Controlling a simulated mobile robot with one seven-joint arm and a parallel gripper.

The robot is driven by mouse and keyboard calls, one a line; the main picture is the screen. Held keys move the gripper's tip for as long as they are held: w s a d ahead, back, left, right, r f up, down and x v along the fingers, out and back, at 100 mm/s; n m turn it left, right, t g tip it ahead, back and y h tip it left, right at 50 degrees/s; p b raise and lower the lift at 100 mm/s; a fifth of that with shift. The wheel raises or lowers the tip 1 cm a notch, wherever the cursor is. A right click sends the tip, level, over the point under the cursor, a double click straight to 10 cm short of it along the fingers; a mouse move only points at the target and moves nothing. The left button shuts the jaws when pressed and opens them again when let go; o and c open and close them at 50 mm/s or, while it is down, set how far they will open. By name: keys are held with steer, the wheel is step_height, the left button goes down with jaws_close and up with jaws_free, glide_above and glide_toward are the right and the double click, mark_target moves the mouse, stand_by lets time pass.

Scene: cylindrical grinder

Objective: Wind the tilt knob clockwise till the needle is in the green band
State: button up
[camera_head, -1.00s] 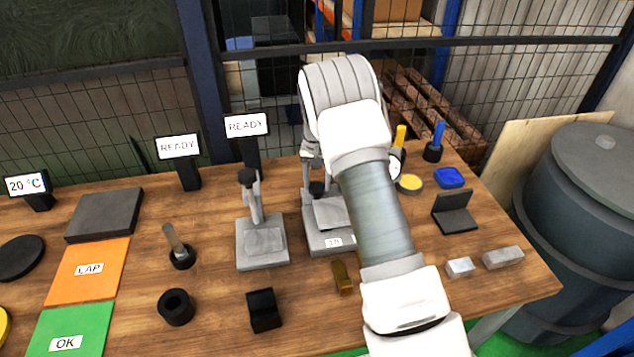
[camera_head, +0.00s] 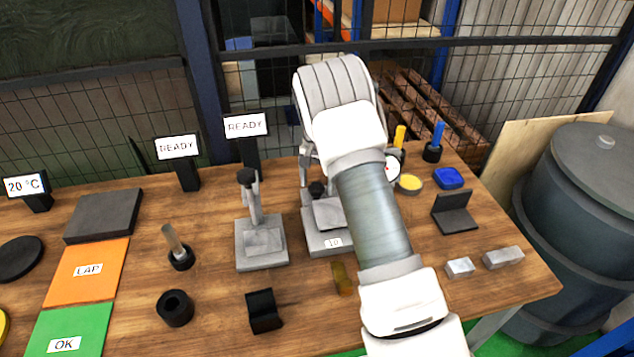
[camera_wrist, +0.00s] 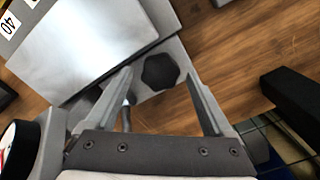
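A black lobed knob (camera_wrist: 160,71) shows in the wrist view at the edge of a grey metal stand, beside a bright metal plate (camera_wrist: 85,40). My gripper (camera_wrist: 159,76) is open, with one finger on each side of the knob and visible gaps between. I cannot tell how deep the fingertips are. A dial (camera_wrist: 18,150) is cut off at the lower left of the wrist view, with a bit of red on its face. In the head view, a white dial face (camera_head: 393,169) shows beside my arm. Its needle and any green band cannot be read. My arm hides the gripper there.
The labelled stand (camera_head: 328,243) is partly behind my arm. A second grey stand (camera_head: 262,246) is to its left. A brass piece (camera_head: 342,279) lies in front, near my arm.

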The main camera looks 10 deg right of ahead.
mark_target(317, 185)
step_height(317, 185, up, 17)
steer(key=shift+r+p, duration=0.2)
steer(key=shift+p, duration=0.15)
steer(key=shift+r, duration=0.1)
stand_by(0.4)
steer(key=s+r+n+t, duration=0.3)
steer(key=s+r, duration=1.1)
steer(key=s, duration=0.3)
steer(key=s+f+n+t, duration=0.2)
steer(key=s+f+n, duration=0.1)
steer(key=s, duration=1.6)
steer(key=shift+s+a+n+t, duration=0.2)
steer(key=shift+s+n+t, duration=0.15)
steer(key=shift+n, duration=0.35)
steer(key=shift+r, duration=0.1)
